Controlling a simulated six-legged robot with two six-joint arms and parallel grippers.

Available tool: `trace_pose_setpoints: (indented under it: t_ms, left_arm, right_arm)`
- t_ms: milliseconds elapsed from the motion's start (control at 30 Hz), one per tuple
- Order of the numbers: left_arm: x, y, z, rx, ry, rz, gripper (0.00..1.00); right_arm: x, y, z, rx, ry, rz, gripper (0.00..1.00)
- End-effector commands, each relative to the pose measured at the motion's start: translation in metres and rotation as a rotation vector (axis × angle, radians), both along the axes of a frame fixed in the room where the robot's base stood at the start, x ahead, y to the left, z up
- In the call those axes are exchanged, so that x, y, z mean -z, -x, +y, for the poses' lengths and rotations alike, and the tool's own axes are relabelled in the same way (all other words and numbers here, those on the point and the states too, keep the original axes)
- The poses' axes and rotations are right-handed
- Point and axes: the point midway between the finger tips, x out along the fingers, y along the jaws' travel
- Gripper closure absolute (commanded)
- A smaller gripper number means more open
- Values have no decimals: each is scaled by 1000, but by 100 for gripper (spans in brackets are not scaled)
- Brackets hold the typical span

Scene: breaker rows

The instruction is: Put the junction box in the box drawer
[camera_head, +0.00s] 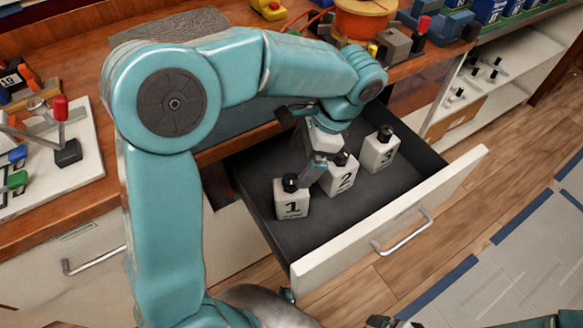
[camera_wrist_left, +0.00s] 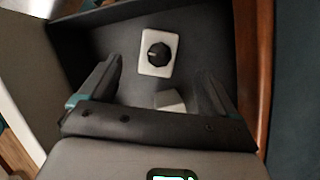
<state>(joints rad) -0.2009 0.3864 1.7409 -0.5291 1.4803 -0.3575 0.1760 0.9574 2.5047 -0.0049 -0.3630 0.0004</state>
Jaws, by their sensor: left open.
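The open drawer (camera_head: 345,222) has a dark inside and a pale front. Three white boxes with black knobs stand upright in it, marked 1 (camera_head: 291,202), 2 (camera_head: 339,180) and 3 (camera_head: 380,152). Which of them is the junction box I cannot tell. My left gripper (camera_head: 322,166) is down inside the drawer, beside boxes 1 and 2, and partly hides box 2. In the left wrist view its fingers (camera_wrist_left: 160,88) are spread. One white box (camera_wrist_left: 158,52) stands beyond them; part of another white box (camera_wrist_left: 171,101) shows between them. I see no clear grip.
The wooden counter (camera_head: 215,155) runs behind the drawer, with a white board (camera_head: 75,165) carrying levers at left. An orange spool (camera_head: 362,20) and a grey block (camera_head: 393,46) stand at the back. White shelves (camera_head: 520,60) are at right. Floor is open in front of the drawer.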

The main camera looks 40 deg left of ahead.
Motion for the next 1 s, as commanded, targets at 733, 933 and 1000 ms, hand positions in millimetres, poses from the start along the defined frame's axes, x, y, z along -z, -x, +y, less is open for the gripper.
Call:
trace_pose_setpoints:
  t_ms: [733, 933, 1000]
  left_arm:
    - [-29, -8, -9, 0, 0, 1, 9]
    - [-29, -8, -9, 0, 0, 1, 9]
    - [-29, -7, -8, 0, 0, 1, 9]
  right_arm:
    - [-8, 0, 0, 0, 0, 0, 0]
    - [-8, 0, 0, 0, 0, 0, 0]
    - [-8, 0, 0, 0, 0, 0, 0]
